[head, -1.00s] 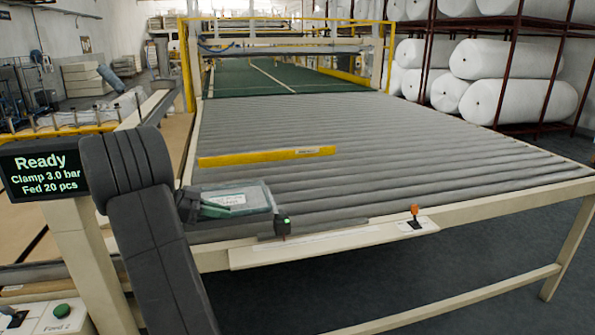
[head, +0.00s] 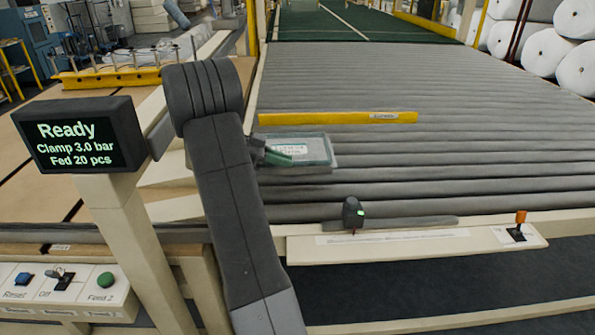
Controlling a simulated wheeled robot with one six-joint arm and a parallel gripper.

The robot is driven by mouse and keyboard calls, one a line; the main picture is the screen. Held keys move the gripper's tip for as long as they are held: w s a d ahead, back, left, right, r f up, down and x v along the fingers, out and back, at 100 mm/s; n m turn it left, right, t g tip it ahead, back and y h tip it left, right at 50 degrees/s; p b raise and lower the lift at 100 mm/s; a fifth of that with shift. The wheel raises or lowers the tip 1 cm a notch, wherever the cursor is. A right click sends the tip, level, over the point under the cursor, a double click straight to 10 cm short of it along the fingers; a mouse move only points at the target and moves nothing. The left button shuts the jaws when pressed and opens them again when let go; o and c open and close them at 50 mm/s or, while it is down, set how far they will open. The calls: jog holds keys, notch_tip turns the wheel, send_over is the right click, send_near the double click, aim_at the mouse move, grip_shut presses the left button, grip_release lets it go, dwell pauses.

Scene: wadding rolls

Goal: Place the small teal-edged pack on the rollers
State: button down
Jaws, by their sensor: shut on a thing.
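The small teal-edged pack (head: 312,147) is a flat, clear pack with a white label and a teal border. It is at the left front of the grey rollers (head: 420,165), just below the yellow bar. My gripper (head: 274,153) is shut on its left end, partly hidden behind my dark arm. The pack lies roughly level over the rollers, with a darker band under its lower edge. I cannot tell whether it touches them.
A yellow bar (head: 338,118) lies across the rollers behind the pack. A small dark post with a green light (head: 353,213) and an orange-topped switch (head: 518,226) stand at the front edge. A display reading Ready (head: 80,138) stands left. The rollers to the right are clear.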

aim_at(272, 175)
notch_tip(272, 175, down, 7)
jog(key=shift+w+r+p, duration=0.1)
jog(key=shift+r+p, duration=0.1)
jog(key=shift+p, duration=0.3)
jog(key=c, duration=1.9)
grip_release()
jog(key=shift+f, duration=0.1)
jog(key=shift+c, duration=0.2)
jog(key=o, duration=0.4)
jog(key=shift+o, duration=0.2)
jog(key=shift+a+r, duration=0.1)
jog(key=shift+r, duration=0.1)
jog(key=b+v, duration=0.1)
jog(key=v, duration=0.6)
jog(key=shift+a+b, duration=0.15)
jog(key=shift+b, duration=0.25)
